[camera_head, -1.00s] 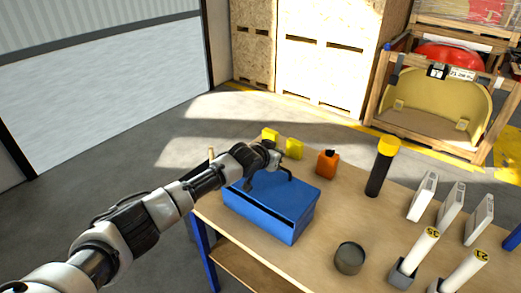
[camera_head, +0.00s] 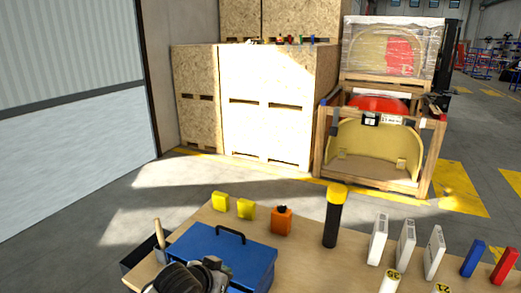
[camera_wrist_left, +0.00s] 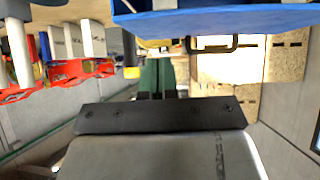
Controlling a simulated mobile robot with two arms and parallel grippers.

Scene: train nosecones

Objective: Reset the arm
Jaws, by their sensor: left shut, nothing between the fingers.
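My left arm shows at the bottom of the head view, in front of the blue toolbox (camera_head: 235,255), and covers part of its near side. The fingers cannot be made out there. In the left wrist view, which looks upside down, my left gripper (camera_wrist_left: 157,66) is shut and empty. The blue toolbox (camera_wrist_left: 220,14) with its dark handle shows at the top of that view, apart from the fingers. My right gripper is not in view.
On the wooden table stand two yellow blocks (camera_head: 246,209), an orange bottle (camera_head: 282,220), a black cylinder with yellow top (camera_head: 333,222) and several white boxes (camera_head: 405,241). A dark bin (camera_head: 143,255) is left of the toolbox. Wooden crates (camera_head: 262,130) stand behind, across open floor.

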